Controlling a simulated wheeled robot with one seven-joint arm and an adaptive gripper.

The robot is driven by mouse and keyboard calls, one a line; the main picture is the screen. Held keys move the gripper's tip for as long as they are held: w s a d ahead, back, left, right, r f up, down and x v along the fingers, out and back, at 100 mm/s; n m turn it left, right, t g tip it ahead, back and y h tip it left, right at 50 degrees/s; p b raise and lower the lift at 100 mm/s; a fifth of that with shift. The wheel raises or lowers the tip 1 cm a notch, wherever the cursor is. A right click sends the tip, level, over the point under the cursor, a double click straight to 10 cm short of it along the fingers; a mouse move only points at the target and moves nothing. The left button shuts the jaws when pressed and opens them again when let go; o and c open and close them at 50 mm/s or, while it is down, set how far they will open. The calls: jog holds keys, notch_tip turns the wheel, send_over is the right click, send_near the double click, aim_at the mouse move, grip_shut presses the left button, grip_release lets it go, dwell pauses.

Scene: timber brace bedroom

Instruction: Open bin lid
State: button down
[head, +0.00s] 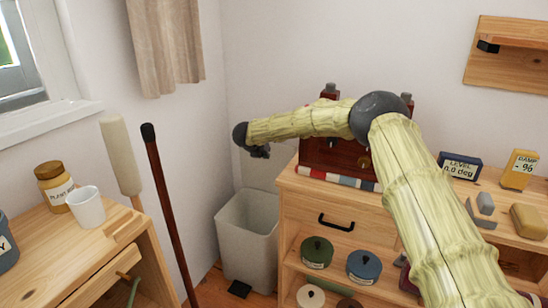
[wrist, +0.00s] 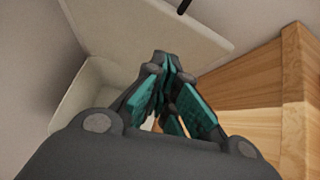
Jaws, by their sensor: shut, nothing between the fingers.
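The pale grey bin (head: 248,255) stands on the floor in the corner, left of the wooden cabinet. Its top looks open in the head view, with the inner walls showing. In the wrist view, a flat pale panel (wrist: 150,28), which looks like the lid, is tilted up above the bin's rim (wrist: 72,100). My gripper (head: 259,152) is above the bin, near the wall, pointing down. In the wrist view my gripper (wrist: 166,85) is shut and empty, in front of the bin opening. I cannot tell whether a finger touches the panel.
The wooden cabinet (head: 310,215) stands close on the bin's right, with a red chest (head: 325,155) on top. A dark red pole (head: 168,210) leans left of the bin. A wooden desk (head: 40,255) with a cup (head: 87,207) is at left. A black pedal (head: 239,289) sits at the bin's foot.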

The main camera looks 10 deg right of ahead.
jog(key=shift+w+d+r, duration=0.35)
jog(key=shift+w+d, duration=0.05)
jog(key=shift+w, duration=0.25)
jog(key=shift+d, duration=0.25)
jog(key=shift+s, duration=0.15)
